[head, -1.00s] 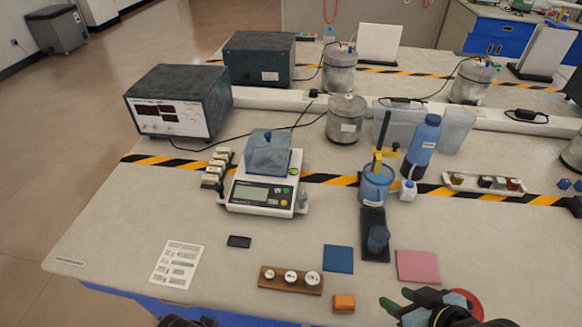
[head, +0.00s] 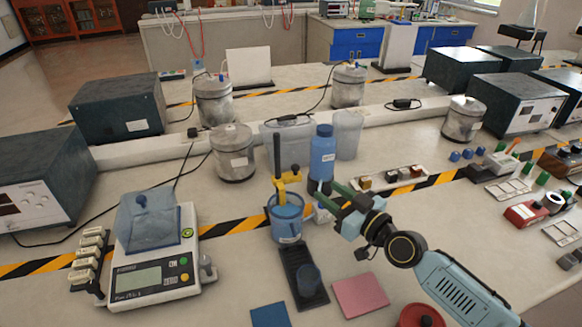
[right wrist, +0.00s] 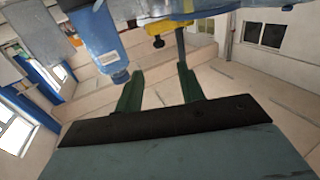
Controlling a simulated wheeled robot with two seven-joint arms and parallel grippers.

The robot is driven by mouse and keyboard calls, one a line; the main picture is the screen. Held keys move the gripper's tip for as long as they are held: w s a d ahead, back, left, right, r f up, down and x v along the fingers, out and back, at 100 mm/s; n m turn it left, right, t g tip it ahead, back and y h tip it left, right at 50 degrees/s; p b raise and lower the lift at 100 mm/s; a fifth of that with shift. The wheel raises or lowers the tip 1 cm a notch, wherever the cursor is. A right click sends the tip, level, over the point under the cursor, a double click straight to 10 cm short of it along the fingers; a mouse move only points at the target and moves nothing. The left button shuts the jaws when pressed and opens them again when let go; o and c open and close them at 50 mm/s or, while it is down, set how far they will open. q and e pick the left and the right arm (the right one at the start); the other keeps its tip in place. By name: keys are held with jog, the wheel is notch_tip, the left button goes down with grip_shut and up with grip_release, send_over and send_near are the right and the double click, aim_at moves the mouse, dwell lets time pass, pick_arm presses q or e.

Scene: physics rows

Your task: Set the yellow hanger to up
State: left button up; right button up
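The yellow hanger (head: 287,179) sits on a dark upright rod (head: 277,152), just above a blue cup (head: 286,222) on a dark base. In the right wrist view the yellow hanger (right wrist: 168,26) shows at the top, partly hidden by a light blue body, with the rod beside it. My right gripper (head: 327,196) is to the right of the hanger, apart from it, with its green fingers pointing toward it. The fingers are spread with nothing between them in the right wrist view (right wrist: 160,70). My left gripper is not in view.
A blue bottle (head: 321,157) stands close behind my right gripper's fingertips. A pink mat (head: 360,295) lies below my right arm. A balance (head: 150,270) stands at the left.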

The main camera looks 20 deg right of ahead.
aim_at(298, 169)
jog(key=b+x, duration=0.1)
jog(key=x, duration=1.2)
jog(key=shift+w, duration=0.15)
grip_shut()
